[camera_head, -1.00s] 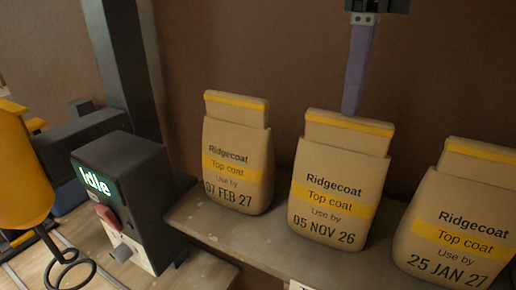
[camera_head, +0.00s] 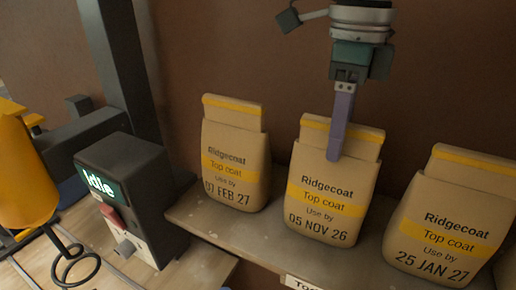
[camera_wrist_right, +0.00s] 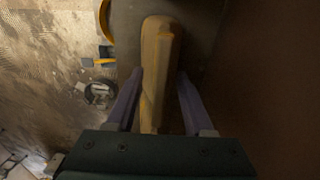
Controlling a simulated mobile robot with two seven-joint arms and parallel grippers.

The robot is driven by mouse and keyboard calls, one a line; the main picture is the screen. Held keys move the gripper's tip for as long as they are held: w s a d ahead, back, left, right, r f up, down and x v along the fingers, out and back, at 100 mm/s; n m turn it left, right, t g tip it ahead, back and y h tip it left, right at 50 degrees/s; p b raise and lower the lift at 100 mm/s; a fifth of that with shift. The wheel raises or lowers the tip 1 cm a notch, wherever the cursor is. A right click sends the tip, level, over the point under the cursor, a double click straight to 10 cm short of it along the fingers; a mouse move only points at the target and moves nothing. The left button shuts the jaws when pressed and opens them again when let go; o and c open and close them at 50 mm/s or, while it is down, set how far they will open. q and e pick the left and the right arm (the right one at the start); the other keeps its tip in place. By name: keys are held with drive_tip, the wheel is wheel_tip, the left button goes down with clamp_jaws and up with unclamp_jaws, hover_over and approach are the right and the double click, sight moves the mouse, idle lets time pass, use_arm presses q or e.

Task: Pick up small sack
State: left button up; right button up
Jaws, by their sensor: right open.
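Three tan paper sacks with yellow bands, all reading "Ridgecoat Top coat", stand on a shelf: the left one dated 07 FEB 27 (camera_head: 235,150), the middle one 05 NOV 26 (camera_head: 325,195), the right one 25 JAN 27 (camera_head: 450,220). My right gripper (camera_head: 335,157) comes down over the middle sack, one purple finger in front of its folded top; the other finger is hidden. In the right wrist view a sack top (camera_wrist_right: 157,60) lies between the two open fingers (camera_wrist_right: 159,78), with a small gap on the right side. My left gripper is not in view.
The shelf (camera_head: 205,230) has a partly visible label (camera_head: 302,283) at its front edge. A dark box with an "Idle" screen (camera_head: 125,165) stands left of the sacks, near a dark post (camera_head: 122,70). A yellow cylinder (camera_head: 22,170) is farther left. A brown wall is behind.

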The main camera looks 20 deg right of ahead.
drive_tip(key=shift+f, duration=0.15)
idle(0.3)
clamp_jaws()
idle(1.2)
